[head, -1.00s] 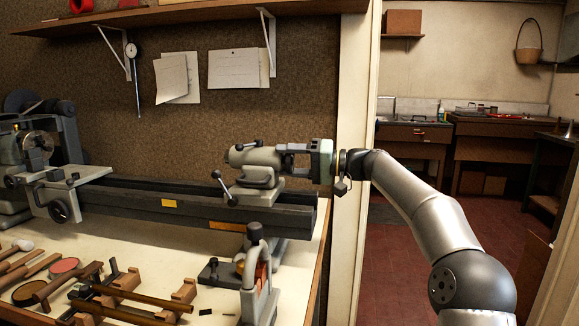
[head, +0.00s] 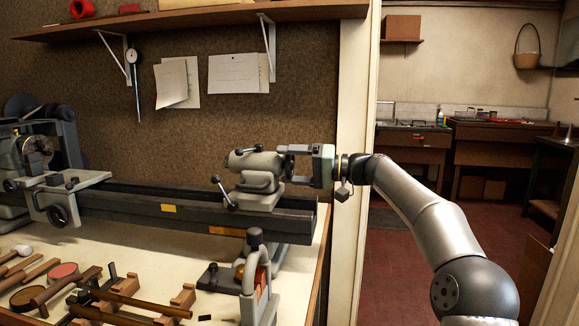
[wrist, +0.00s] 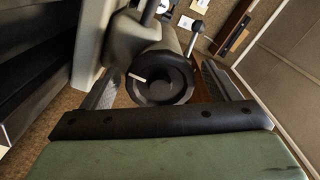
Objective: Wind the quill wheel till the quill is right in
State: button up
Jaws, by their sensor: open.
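The grey tailstock (head: 258,178) sits on the right end of the lathe bed. Its quill end (head: 229,158) points left, and how far it sticks out is too small to tell. The dark round quill wheel (head: 289,162) is at its right end. In the wrist view the wheel (wrist: 160,82) faces me, with a pale mark on its left rim. My gripper (head: 291,164) comes from the right and is open. In the wrist view its fingers (wrist: 160,88) stand on either side of the wheel, with a visible gap at each side; they do not appear to touch it.
A ball-ended lever (head: 224,194) hangs at the tailstock's front left. The dark lathe bed (head: 150,206) runs left to the headstock (head: 38,150). Below, the bench (head: 100,255) carries mallets, rods on wooden blocks and a small clamp stand (head: 254,280). A door post (head: 355,100) rises behind my wrist.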

jog(key=s+d, duration=0.2)
jog(key=d, duration=1.4)
jog(key=shift+s+d+p, duration=0.2)
jog(key=shift+d+p, duration=0.2)
jog(key=shift+p, duration=0.05)
jog(key=s+a+f+m+g+h+p, duration=0.25)
jog(key=s+a+f+h+p, duration=0.45)
jog(key=s+a, duration=0.4)
jog(key=s+d+f+h+p, duration=0.2)
jog(key=s+d+h+p, duration=0.1)
jog(key=s, duration=0.7)
jog(key=s+d+f+m+h+p, duration=0.1)
jog(key=s+d+f+h+p, duration=0.2)
jog(key=s, duration=0.7)
jog(key=s+d+f+h+p, duration=0.3)
jog(key=s+d, duration=0.3)
jog(key=s, duration=0.3)
jog(key=shift+s+h+p, duration=0.4)
jog(key=shift+h+p, duration=0.4)
jog(key=shift+p, duration=0.05)
jog(key=shift+m, duration=0.25)
